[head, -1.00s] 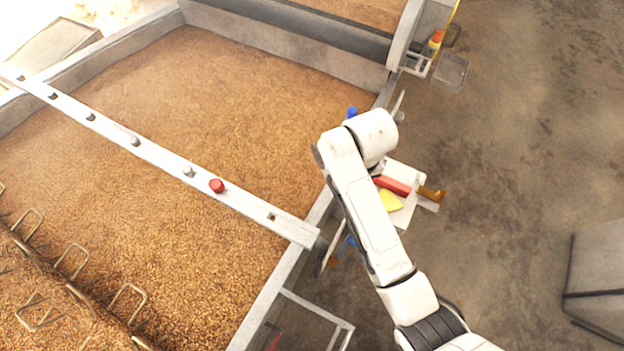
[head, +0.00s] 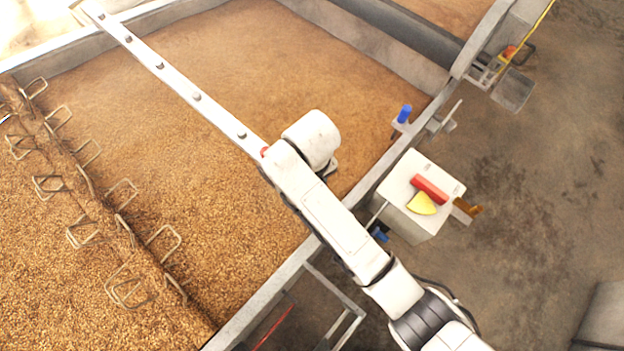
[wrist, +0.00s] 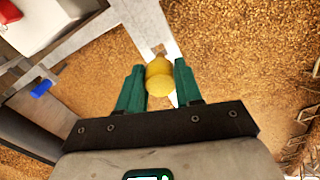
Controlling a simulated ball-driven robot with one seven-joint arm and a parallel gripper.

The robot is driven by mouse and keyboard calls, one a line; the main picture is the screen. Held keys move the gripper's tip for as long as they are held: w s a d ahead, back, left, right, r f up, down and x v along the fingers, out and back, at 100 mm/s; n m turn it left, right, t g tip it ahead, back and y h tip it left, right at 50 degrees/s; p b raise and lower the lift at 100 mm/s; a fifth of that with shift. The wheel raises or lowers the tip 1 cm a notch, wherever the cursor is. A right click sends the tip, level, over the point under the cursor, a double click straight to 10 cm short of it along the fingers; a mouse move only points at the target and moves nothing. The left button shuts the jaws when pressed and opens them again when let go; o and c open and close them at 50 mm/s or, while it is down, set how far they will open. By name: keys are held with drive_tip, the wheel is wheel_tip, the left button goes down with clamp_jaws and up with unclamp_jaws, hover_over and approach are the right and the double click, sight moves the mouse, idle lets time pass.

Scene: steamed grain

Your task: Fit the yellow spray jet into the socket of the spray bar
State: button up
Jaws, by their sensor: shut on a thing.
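The yellow spray jet (wrist: 160,82) is held between the green fingers of my gripper (wrist: 159,67) in the wrist view. The gripper is shut on it. The white spray bar (wrist: 147,22) runs behind the jet, with a small brownish square socket (wrist: 158,50) just beyond the jet's top edge. The jet covers part of the bar, and I cannot tell its height above it. In the head view the spray bar (head: 180,83) crosses the grain bed from upper left. My arm hides its near end, the socket, the gripper and the jet there.
A red knob (head: 264,152) on the bar shows beside my arm. A white box (head: 415,226) with a red block (head: 430,188) and a yellow wedge (head: 421,204) stands outside the bed wall (head: 375,182). A blue-topped fitting (head: 404,113) stands on the wall. Wire loops (head: 163,240) lie left.

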drive_tip(key=shift+f+b, duration=1.1)
drive_tip(key=shift+b, duration=0.2)
drive_tip(key=shift+f, duration=0.1)
drive_tip(key=shift+f, duration=0.1)
drive_tip(key=shift+f, duration=0.55)
drive_tip(key=shift+f, duration=0.1)
drive_tip(key=o, duration=1.1)
